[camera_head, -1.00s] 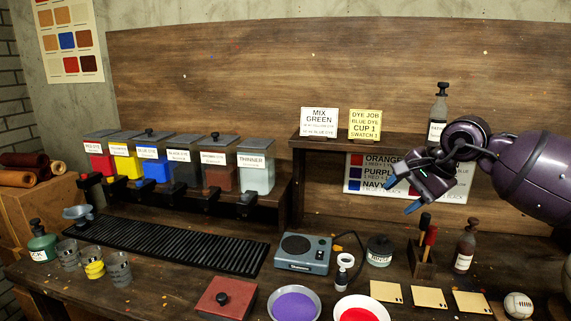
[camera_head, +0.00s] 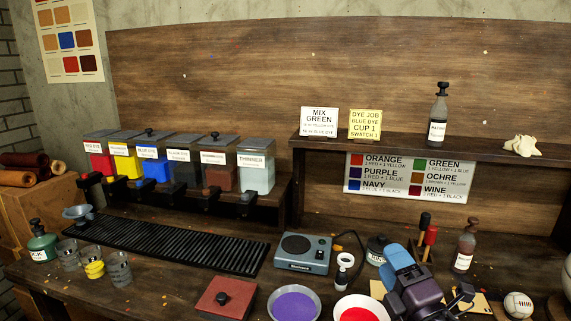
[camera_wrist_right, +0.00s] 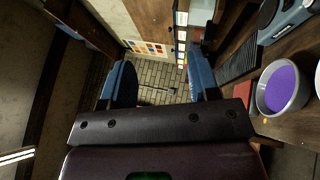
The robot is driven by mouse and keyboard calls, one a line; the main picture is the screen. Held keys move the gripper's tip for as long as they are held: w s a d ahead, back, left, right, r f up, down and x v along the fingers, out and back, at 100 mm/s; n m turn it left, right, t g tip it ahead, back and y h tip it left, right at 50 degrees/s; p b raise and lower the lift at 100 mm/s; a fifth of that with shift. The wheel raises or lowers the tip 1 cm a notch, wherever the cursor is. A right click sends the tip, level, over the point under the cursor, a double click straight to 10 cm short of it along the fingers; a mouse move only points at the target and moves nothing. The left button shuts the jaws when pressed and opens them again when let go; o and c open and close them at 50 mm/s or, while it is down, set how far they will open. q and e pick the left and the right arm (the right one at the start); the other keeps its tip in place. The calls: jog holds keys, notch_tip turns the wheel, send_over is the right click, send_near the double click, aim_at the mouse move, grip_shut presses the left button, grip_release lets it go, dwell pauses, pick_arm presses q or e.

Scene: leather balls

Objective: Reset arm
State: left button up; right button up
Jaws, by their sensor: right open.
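My right gripper (camera_head: 398,265) is low at the right front of the bench in the head view. Its blue fingers point up and away from the camera, above the bench's swatch area. In the right wrist view the same gripper (camera_wrist_right: 160,78) has its two blue fingers wide apart with nothing between them. Beyond the fingers a brick floor or wall shows. My left gripper is in neither view.
A bowl of red dye (camera_head: 358,314) and a bowl of purple dye (camera_head: 294,304) stand left of my right gripper. A brown bottle (camera_head: 465,246), a ball (camera_head: 518,305) and a dark jar (camera_head: 377,250) are near it.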

jog(key=s+d+f+m+g+h, duration=0.75)
jog(key=s+f+m, duration=0.25)
jog(key=f+m, duration=0.4)
jog(key=s+f+m+g, duration=0.5)
jog(key=s, duration=0.4)
jog(key=s+f+m+g, duration=0.4)
jog(key=s, duration=0.6)
jog(key=w+f+t+y+b, duration=0.1)
jog(key=w+f+t+b, duration=0.2)
jog(key=f, duration=0.5)
jog(key=w+f+n+t+b, duration=0.1)
jog(key=w+f+t+b, duration=0.2)
jog(key=f, duration=0.5)
jog(key=shift+w+d+f+t+y+b, duration=0.15)
jog(key=shift+w+f+t+y+b, duration=0.2)
jog(key=shift+w+t, duration=0.35)
